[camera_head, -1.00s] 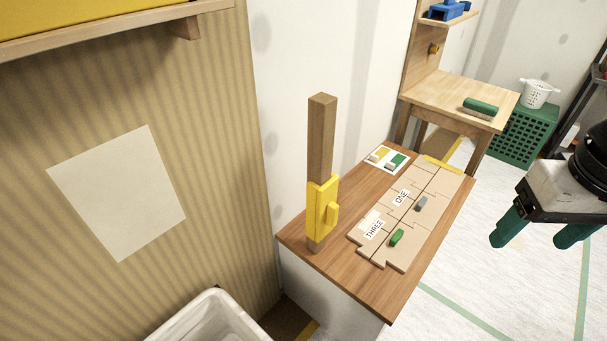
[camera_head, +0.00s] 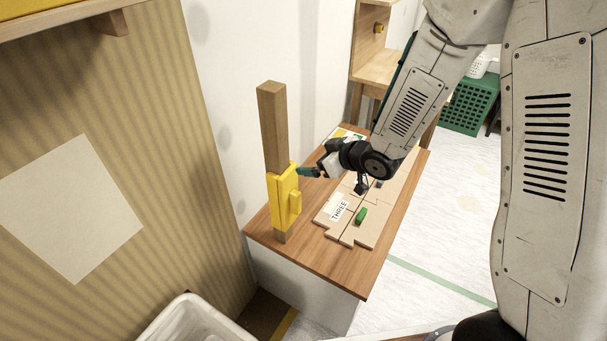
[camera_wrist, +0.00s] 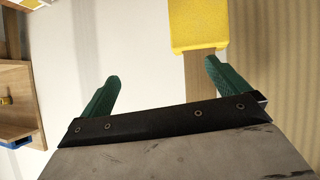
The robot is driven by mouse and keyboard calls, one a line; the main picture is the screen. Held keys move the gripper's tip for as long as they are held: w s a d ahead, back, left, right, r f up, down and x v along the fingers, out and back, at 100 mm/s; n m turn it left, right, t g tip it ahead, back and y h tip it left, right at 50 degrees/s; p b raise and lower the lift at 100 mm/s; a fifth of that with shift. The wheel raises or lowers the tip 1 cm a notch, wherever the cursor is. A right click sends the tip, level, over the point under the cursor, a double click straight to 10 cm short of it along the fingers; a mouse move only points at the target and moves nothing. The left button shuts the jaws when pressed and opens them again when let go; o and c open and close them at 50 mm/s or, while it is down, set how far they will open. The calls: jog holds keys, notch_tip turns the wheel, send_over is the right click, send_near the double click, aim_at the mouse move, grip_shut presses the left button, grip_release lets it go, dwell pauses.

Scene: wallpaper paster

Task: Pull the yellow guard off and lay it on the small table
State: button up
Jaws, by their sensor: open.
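The yellow guard (camera_head: 284,200) is wrapped around the lower part of an upright wooden post (camera_head: 273,125) on a brown wooden top. A small yellow knob juts from the guard's right face. In the head view my gripper (camera_head: 309,172) is just right of the guard's upper part, its green fingers toward the post. In the wrist view my gripper (camera_wrist: 160,85) is open and empty. There the guard (camera_wrist: 200,25) is at the top, ahead of the right finger, with the post (camera_wrist: 200,75) below it. I cannot tell which surface is the small table.
Beige puzzle-like boards (camera_head: 335,222) with a green handle (camera_head: 361,215) lie right of the post. A white bin (camera_head: 195,320) stands at the front. A wooden table (camera_head: 378,70) and a green crate (camera_head: 468,105) stand at the back right.

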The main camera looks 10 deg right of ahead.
aim_at(291, 180)
jog(key=a+f+y, duration=0.1)
jog(key=s+a+f+y, duration=0.1)
jog(key=a, duration=0.1)
jog(key=s+a+f+n+y, duration=0.1)
jog(key=f, duration=0.1)
jog(key=shift+a+g, duration=0.4)
jog(key=shift+x, duration=3.8)
jog(key=shift+r, duration=0.2)
jog(key=c, duration=1.1)
jog(key=shift+s+d, duration=0.8)
jog(key=shift+d, duration=0.2)
jog(key=shift+s+d, duration=0.75)
jog(key=shift+d, duration=0.25)
jog(key=shift+d, duration=0.1)
jog(key=shift+s+d, duration=1.2)
jog(key=shift+d, duration=0.3)
